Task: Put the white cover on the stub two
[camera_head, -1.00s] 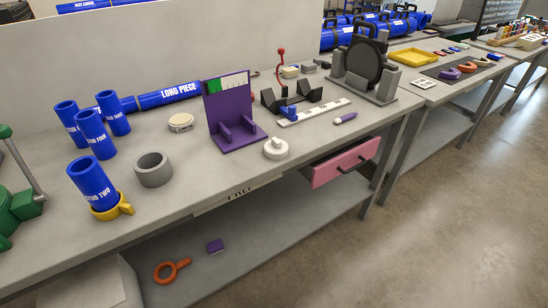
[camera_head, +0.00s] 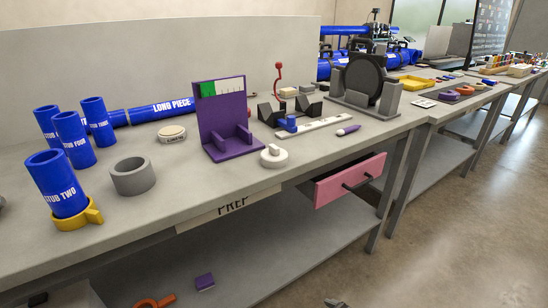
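Stub two (camera_head: 57,184) is a blue tube with white lettering, standing upright in a yellow ring holder (camera_head: 79,217) at the left front of the bench. Its top end is open and bare. A white round piece with a raised knob (camera_head: 273,157), which looks like the white cover, lies near the front edge, right of the purple stand. A cream disc with a dark label (camera_head: 172,133) lies further back. Neither gripper can be made out. Small dark pieces at the bottom edge are too cropped to identify.
A grey ring (camera_head: 133,177) stands right of stub two. Several other blue stubs (camera_head: 73,140) stand behind it. The purple stand (camera_head: 226,122) rises mid-bench. A pink drawer (camera_head: 348,181) sticks out under the front edge. Bare bench top lies between the grey ring and purple stand.

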